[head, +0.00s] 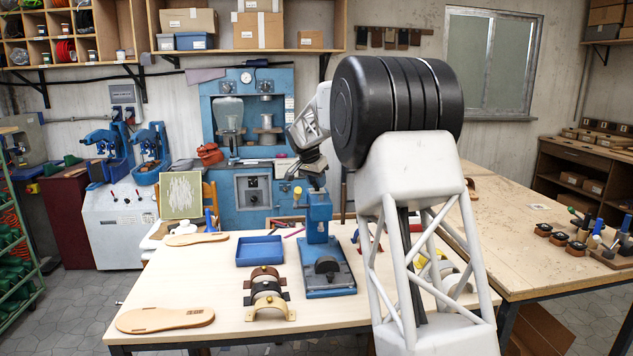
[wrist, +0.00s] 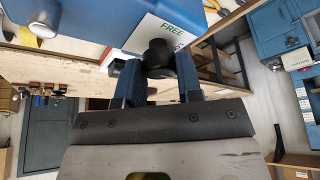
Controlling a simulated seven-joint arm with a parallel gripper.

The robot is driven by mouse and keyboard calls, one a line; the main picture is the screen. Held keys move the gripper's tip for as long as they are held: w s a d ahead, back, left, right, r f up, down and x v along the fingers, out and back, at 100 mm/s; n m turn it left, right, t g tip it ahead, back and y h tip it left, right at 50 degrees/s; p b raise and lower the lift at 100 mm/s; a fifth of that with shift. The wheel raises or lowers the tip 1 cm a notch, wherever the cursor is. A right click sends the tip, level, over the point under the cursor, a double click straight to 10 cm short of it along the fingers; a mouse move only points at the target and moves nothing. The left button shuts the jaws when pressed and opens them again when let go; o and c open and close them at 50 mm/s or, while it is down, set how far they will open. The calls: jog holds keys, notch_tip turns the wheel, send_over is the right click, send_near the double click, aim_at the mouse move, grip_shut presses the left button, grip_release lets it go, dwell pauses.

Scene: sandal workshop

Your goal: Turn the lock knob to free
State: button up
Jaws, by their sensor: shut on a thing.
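A small blue bench press (head: 319,208) stands on the wooden table, with a dark round piece (head: 327,265) on its base. In the wrist view the blue head of the press (wrist: 75,18) fills the upper left. A white label reading FREE (wrist: 170,28) is on it, beside a black round lock knob (wrist: 157,52). My gripper (wrist: 158,78) is shut on the knob, one dark blue finger on each side. The knob's pointing direction cannot be told. In the head view my gripper (head: 314,180) is at the top of the press, and the knob is hidden.
On the table (head: 225,285) are a blue tray (head: 260,250), several curved strap pieces (head: 267,290) left of the press, and sandal soles (head: 165,320). My arm hides much of the table's right part. A second table (head: 535,250) stands at the right.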

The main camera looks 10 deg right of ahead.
jog(key=shift+n, duration=0.4)
jog(key=n+t+y, duration=0.1)
jog(key=n, duration=0.2)
jog(key=shift+s+n, duration=0.1)
jog(key=shift+n, duration=0.2)
jog(key=n+y, duration=0.2)
jog(key=n, duration=0.2)
jog(key=shift+d+r+n, duration=0.1)
jog(key=shift+d+n, duration=0.05)
jog(key=shift+n, duration=0.15)
jog(key=n+y, duration=0.2)
jog(key=n, duration=0.2)
jog(key=shift+n, duration=0.3)
jog(key=shift+d+n+g+y, duration=0.1)
jog(key=shift+n+g+y, duration=0.2)
jog(key=shift+n, duration=0.8)
jog(key=shift+n+g+y, duration=0.2)
jog(key=shift+n+y, duration=0.2)
jog(key=shift+n, duration=0.7)
jog(key=o, duration=0.9)
